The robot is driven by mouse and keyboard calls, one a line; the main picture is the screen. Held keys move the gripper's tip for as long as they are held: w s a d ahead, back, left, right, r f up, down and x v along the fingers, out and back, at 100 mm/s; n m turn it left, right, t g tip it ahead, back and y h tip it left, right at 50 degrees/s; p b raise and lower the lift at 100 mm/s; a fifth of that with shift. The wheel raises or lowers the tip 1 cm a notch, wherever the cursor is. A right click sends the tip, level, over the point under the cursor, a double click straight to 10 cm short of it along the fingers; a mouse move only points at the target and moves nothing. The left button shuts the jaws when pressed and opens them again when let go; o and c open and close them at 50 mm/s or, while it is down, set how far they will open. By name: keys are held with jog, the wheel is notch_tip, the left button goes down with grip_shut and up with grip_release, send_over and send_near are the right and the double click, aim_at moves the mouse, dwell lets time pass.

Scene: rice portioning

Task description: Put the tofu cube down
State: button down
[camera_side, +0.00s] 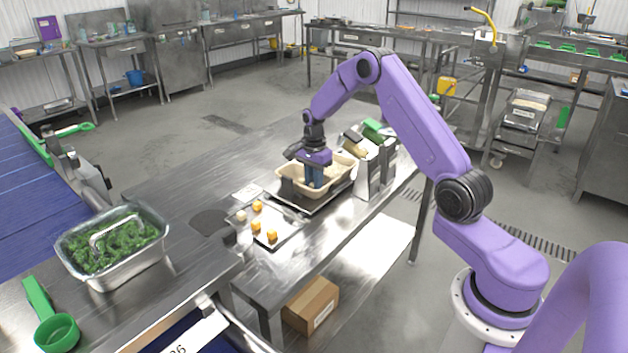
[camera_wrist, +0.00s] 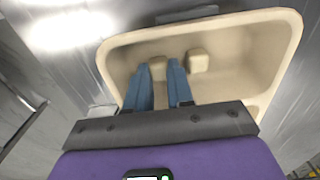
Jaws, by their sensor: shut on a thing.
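The tofu cube (camera_wrist: 158,68) is cream-coloured and sits between the blue fingertips of my gripper (camera_wrist: 160,75) in the wrist view. My gripper is shut on it, with the fingers reaching down inside a beige tray (camera_wrist: 283,40). Whether the cube touches the tray floor I cannot tell. A second cream cube (camera_wrist: 197,60) lies in the tray just right of the fingers. In the side view, my gripper (camera_side: 315,182) points down into the beige tray (camera_side: 342,180), and its wall and the fingers hide the held cube.
A flat tray (camera_side: 283,238) with several orange cubes and a pale cube lies on the steel table left of the beige tray. A steel pan of greens (camera_side: 112,238) stands farther left. Upright dispensers (camera_side: 375,165) stand close behind the beige tray on the right.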

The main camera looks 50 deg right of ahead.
jog(key=shift+f, duration=0.1)
jog(key=c, duration=1.3)
grip_release()
notch_tip(320, 180, up, 12)
jog(key=s+a+r+n, duration=0.2)
jog(key=s+a+n, duration=0.45)
jog(key=a, duration=0.35)
jog(key=s+a+r+n, duration=0.3)
jog(key=s+a+n, duration=0.35)
jog(key=a, duration=0.45)
jog(key=s+n, duration=0.6)
jog(key=s, duration=0.2)
jog(key=s+a+f+n, duration=0.1)
jog(key=s+n, duration=0.4)
jog(key=s, duration=0.4)
jog(key=s+a+n, duration=0.1)
jog(key=s+n, duration=0.5)
jog(key=s, duration=0.2)
jog(key=shift+s+f+n, duration=0.3)
jog(key=shift+f, duration=0.05)
